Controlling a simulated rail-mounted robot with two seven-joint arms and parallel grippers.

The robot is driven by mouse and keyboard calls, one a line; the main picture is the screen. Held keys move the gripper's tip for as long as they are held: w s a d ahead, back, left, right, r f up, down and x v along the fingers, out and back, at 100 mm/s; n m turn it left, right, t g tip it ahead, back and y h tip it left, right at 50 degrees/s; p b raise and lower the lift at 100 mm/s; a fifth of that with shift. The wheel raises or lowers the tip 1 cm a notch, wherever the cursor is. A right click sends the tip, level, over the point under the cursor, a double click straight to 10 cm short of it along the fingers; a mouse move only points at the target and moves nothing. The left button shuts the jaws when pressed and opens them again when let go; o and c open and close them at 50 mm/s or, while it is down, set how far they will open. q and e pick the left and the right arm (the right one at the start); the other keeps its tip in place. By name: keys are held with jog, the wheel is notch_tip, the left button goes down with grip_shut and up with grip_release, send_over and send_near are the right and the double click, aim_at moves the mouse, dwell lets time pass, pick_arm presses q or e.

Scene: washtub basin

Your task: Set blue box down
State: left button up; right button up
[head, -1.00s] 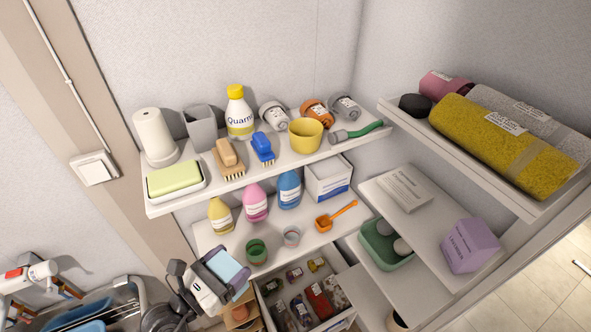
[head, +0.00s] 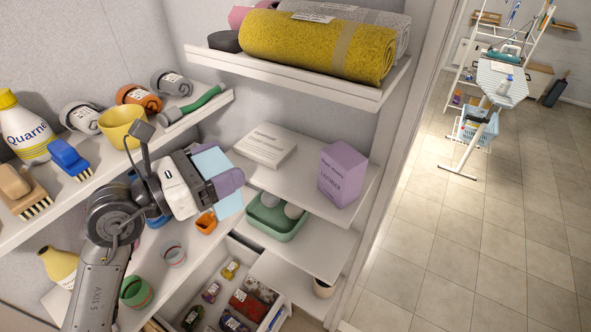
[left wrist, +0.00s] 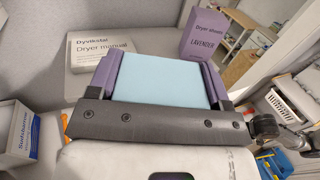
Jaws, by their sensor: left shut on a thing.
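The light blue box (head: 212,163) is held between the purple-padded fingers of my left gripper (head: 222,180), which is shut on it. In the left wrist view the blue box (left wrist: 163,80) fills the space between the two fingers (left wrist: 163,78). In the head view the gripper is in front of the shelves, left of the shelf (head: 300,200) that bears a white dryer manual box (head: 265,146) and a purple lavender dryer sheets box (head: 342,174). These two also show ahead in the left wrist view. My right gripper is not in view.
A green basin (head: 276,222) stands on a lower shelf, with an open drawer (head: 262,290) of small items below. The upper shelf (head: 300,82) carries rolled towels. A yellow cup (head: 121,125) and brushes stand on the left shelf. The lavender shelf has bare room at its front.

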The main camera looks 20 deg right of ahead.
pick_arm(q)
jog(key=p+x, duration=0.5)
jog(key=x, duration=1.3)
jog(key=shift+d+f+p, duration=0.15)
jog(key=shift+d+p, duration=0.2)
jog(key=shift+s+a+f, duration=0.1)
jog(key=shift+f, duration=0.15)
jog(key=shift+f, duration=0.1)
jog(key=shift+f, duration=0.15)
jog(key=o, duration=1.1)
jog(key=shift+c, duration=0.2)
